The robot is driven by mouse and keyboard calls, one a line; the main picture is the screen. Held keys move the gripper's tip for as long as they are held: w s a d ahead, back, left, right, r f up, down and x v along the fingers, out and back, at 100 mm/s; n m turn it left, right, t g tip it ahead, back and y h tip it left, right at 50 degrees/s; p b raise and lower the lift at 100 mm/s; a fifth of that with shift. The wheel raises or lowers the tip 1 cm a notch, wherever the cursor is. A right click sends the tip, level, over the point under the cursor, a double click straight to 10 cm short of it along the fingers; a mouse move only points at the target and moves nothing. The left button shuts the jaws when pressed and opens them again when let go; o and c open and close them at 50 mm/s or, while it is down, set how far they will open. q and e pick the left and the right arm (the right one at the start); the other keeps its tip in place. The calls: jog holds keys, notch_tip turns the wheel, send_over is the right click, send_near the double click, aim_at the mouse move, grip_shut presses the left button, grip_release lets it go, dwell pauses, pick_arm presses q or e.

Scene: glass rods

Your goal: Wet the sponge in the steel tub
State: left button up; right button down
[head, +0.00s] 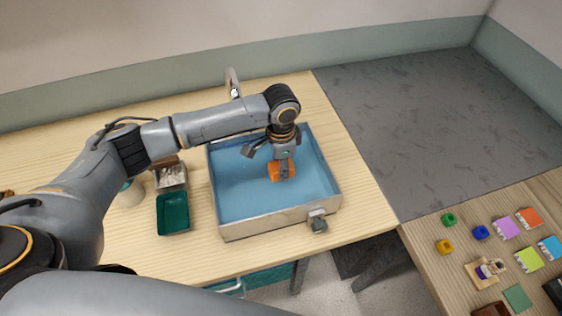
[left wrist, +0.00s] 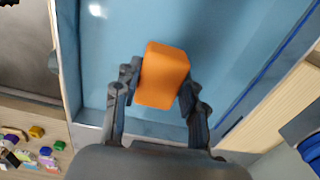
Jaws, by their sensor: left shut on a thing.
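The steel tub (head: 270,228) stands on the wooden table, with blue water or a blue floor inside. My left gripper (head: 283,165) points down into the tub, right of its middle. It is shut on an orange sponge (head: 281,173), which is inside the tub's outline. In the left wrist view the sponge (left wrist: 163,75) sits between the two fingers (left wrist: 160,90) over the blue. I cannot tell how deep the sponge is in the water. My right gripper is not in view.
A second table at the right holds colored blocks and booklets (head: 529,217).

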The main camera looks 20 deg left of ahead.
pick_arm(q)
notch_tip(320, 180, down, 7)
jog(key=shift+r+b, duration=0.2)
jog(key=shift+b, duration=0.95)
jog(key=shift+f, duration=0.3)
dwell(0.4)
jog(key=shift+r, duration=0.1)
notch_tip(320, 180, up, 8)
jog(key=p, duration=0.9)
jog(key=shift+r, duration=1.35)
